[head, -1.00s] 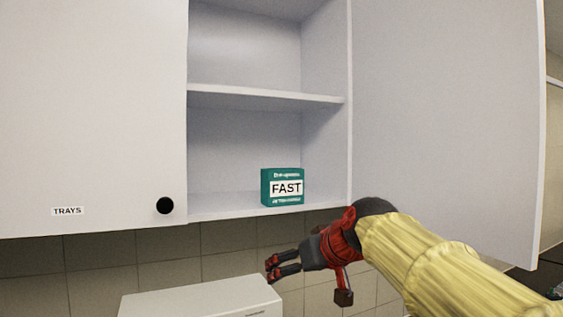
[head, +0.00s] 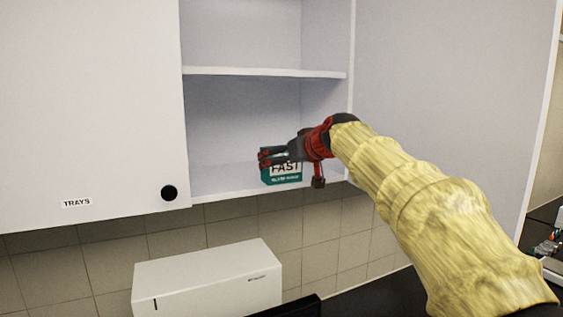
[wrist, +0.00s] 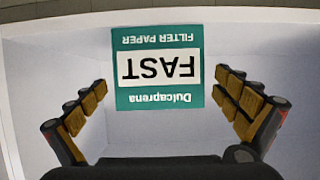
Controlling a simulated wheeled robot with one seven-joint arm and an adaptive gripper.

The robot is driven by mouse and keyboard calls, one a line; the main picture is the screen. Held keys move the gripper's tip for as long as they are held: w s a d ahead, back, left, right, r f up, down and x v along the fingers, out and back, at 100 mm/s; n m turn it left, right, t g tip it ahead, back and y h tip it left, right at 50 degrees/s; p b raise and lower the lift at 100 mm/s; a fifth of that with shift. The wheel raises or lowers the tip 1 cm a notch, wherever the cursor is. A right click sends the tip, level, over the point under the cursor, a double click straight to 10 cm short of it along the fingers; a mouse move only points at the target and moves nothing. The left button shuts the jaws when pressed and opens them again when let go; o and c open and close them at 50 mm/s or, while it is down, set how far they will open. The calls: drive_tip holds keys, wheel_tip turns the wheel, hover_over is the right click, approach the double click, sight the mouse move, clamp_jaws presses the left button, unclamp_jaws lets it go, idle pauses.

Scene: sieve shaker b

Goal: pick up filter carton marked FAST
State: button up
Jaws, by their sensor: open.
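The teal filter carton (head: 282,178) marked FAST stands on the bottom shelf of the open wall cabinet, near its front edge. In the head view my gripper (head: 264,159) is in front of the carton and hides its upper part. In the wrist view the carton (wrist: 158,88) appears upside down, with its FAST label readable, between the two fingers and ahead of them. My gripper (wrist: 160,118) is open there, with a clear gap between each finger and the carton. Nothing is held.
A middle shelf (head: 262,72) runs above the carton's compartment. A closed door labelled TRAYS (head: 90,120) is on the left, and an open door (head: 445,90) stands on the right. A white box-shaped device (head: 205,283) is below the cabinet. The shelf left of the carton is clear.

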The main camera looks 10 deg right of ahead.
drive_tip(key=x, duration=0.3)
drive_tip(key=shift+w+p, duration=0.25)
drive_tip(key=shift+p, duration=0.05)
drive_tip(key=shift+s, duration=0.1)
drive_tip(key=shift+c, duration=0.7)
drive_tip(key=shift+c, duration=0.5)
drive_tip(key=c, duration=1)
